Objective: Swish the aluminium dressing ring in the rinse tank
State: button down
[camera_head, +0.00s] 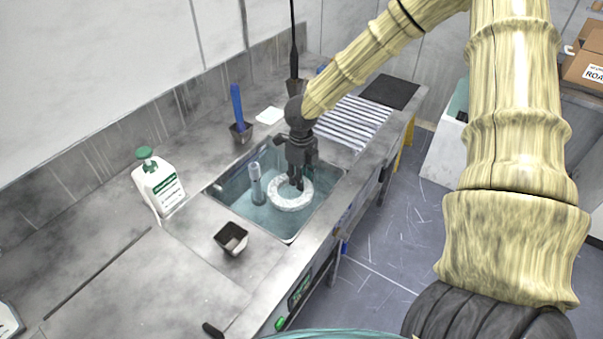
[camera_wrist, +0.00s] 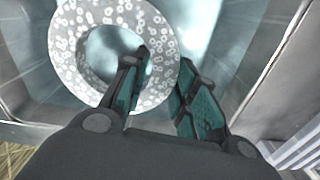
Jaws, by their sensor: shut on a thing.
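The aluminium dressing ring (camera_head: 291,194) is a pale, speckled ring low inside the rinse tank (camera_head: 233,178), in bluish water. My gripper (camera_head: 296,183) reaches down into the tank from above and is shut on the ring's wall. In the wrist view the ring (camera_wrist: 80,50) fills the upper left and lies roughly flat. There my gripper (camera_wrist: 162,60) has one finger over the ring's hole and the other at its outer edge. The exact finger contact and the water level on the ring are hard to tell.
A grey upright pipe (camera_head: 256,184) stands in the tank, left of the ring. A white bottle (camera_head: 158,184) with a green cap, a small dark cup (camera_head: 231,238) and a blue-handled tool (camera_head: 238,108) stand around the tank. A striped mat (camera_head: 352,122) lies beyond it.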

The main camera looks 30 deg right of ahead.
jog(key=shift+f+b, duration=1.1)
jog(key=shift+f, duration=1.9)
jog(key=shift+r, duration=0.1)
jog(key=shift+r+p, duration=1.05)
jog(key=shift+p, duration=0.15)
jog(key=shift+f, duration=0.15)
jog(key=shift+f+b, duration=0.45)
jog(key=shift+f, duration=0.55)
jog(key=shift+r, duration=0.1)
